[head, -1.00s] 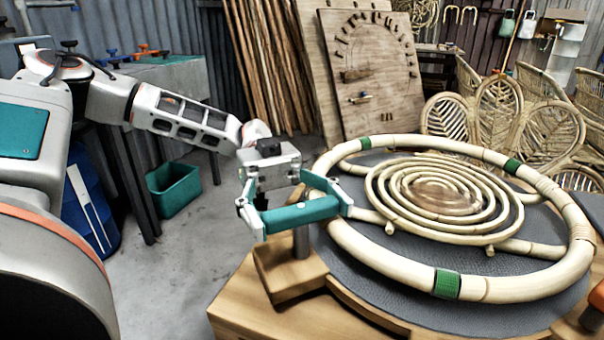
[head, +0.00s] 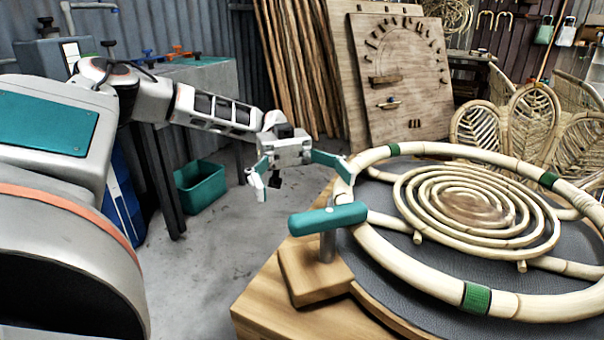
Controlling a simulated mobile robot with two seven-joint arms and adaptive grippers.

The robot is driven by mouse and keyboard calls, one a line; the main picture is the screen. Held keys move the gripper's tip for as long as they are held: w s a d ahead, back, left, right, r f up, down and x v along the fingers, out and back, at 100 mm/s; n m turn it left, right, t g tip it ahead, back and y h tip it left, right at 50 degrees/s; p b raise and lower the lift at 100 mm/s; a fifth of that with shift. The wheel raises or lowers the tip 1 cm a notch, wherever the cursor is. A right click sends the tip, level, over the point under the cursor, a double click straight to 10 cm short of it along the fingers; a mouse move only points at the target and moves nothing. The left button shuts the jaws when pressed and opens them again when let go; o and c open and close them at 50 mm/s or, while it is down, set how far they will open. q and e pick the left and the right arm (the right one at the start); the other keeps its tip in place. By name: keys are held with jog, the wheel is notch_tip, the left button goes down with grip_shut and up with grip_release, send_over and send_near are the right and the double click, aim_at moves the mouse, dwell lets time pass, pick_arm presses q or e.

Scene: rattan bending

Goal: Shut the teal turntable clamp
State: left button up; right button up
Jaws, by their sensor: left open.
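The teal clamp handle (head: 327,217) lies roughly level on a short metal post (head: 327,247), which stands on a wooden block at the turntable's near left edge. Its right end overlaps the rattan ring (head: 401,257) in the head view; I cannot tell whether they touch. My left gripper (head: 301,182) is open and empty, its fingers spread wide. It is behind the handle in the picture and apart from it, with its right fingertip close to the ring's left side. My right gripper is not in view.
The dark turntable top (head: 400,225) carries the ring and a rattan spiral (head: 465,208). A green bin (head: 200,187) stands on the floor at left. Wooden boards (head: 405,75) and rattan chair backs (head: 530,120) stand behind.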

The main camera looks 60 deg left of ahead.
pick_arm(q)
jog(key=shift+v, duration=1.35)
